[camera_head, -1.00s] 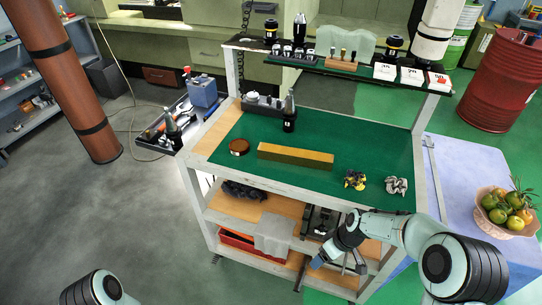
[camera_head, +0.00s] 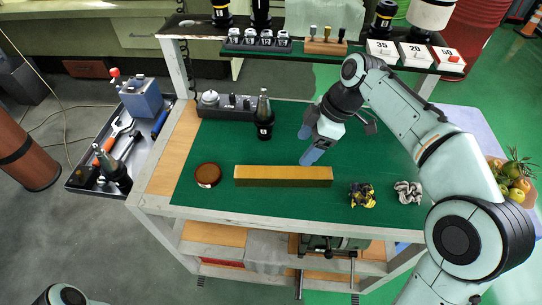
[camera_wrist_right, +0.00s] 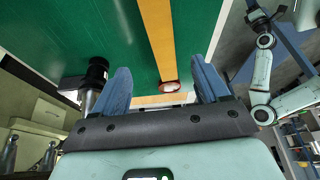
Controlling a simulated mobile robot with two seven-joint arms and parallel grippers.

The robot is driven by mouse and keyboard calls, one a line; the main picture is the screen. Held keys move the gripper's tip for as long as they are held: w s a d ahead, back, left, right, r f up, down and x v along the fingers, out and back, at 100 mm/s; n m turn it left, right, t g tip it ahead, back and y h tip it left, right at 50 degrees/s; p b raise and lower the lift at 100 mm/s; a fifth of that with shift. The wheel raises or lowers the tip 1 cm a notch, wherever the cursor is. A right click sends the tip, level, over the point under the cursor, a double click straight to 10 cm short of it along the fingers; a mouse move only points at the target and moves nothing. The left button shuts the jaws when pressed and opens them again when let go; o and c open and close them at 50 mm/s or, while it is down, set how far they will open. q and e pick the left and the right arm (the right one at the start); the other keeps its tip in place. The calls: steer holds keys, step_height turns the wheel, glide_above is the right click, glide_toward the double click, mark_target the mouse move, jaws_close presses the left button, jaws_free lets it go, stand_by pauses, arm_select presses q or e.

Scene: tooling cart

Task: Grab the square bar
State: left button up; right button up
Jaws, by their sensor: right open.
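The square bar (camera_head: 283,176) is a long yellow-brown block lying on the cart's green top, running left to right in the head view. My right gripper (camera_head: 308,145) is open and empty, with blue fingers just behind the bar's right part. In the right wrist view the bar (camera_wrist_right: 158,35) runs lengthwise through the gap between the spread fingers of this gripper (camera_wrist_right: 163,86). I see no contact with the bar. Only a piece of my left arm shows at the lower left of the head view; its jaws do not show.
A brown round disc (camera_head: 208,174) lies left of the bar. A yellow-black part (camera_head: 362,195) and a grey part (camera_head: 408,192) lie to its right. A black tool holder (camera_head: 264,118) stands behind. A raised shelf (camera_head: 345,57) with boxes spans the back.

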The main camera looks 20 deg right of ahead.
mark_target(284, 172)
steer(key=x, duration=0.2)
steer(key=b+x, duration=0.1)
steer(key=x, duration=0.4)
steer(key=shift+s+a+f, duration=0.1)
steer(key=shift+s+a, duration=0.05)
steer(key=shift+s, duration=0.15)
steer(key=shift+w+b+x, duration=0.15)
steer(key=shift+b+x, duration=0.15)
steer(key=shift+x, duration=1.15)
steer(key=shift+w+b+x, duration=0.1)
steer(key=shift+b+x, duration=0.15)
steer(key=shift+x, duration=1.2)
steer(key=shift+a, duration=0.1)
jaws_close()
steer(key=shift+w+r, duration=0.1)
steer(key=shift+r, duration=0.15)
